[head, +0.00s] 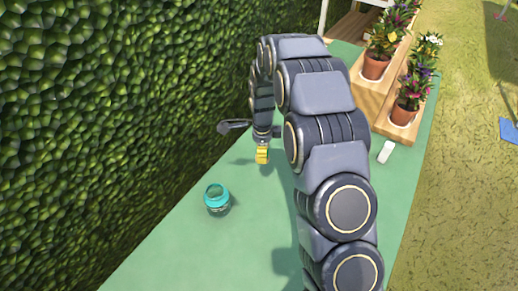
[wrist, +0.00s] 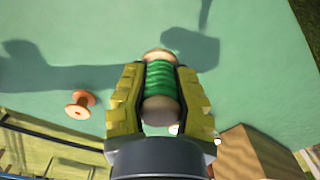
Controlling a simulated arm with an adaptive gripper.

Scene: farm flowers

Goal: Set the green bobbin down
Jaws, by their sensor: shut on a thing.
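The green bobbin (wrist: 160,79), green thread on a wooden spool with pale rounded ends, is between the yellow fingers of my gripper (wrist: 160,95) in the wrist view. My gripper is shut on it. In the head view my gripper (head: 262,154) hangs over the green table (head: 165,257), left of my arm. The bobbin cannot be made out there. In the wrist view the bobbin appears held above the green surface, with shadows on it; how high is hard to tell.
A teal jar (head: 216,198) stands on the table at the front left. An orange-brown spool (wrist: 80,104) stands left of my gripper in the wrist view. Potted flowers (head: 376,62) stand on wooden steps (head: 372,98) at the back right. A white object (head: 385,152) lies near the right edge. A hedge (head: 90,110) borders the left.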

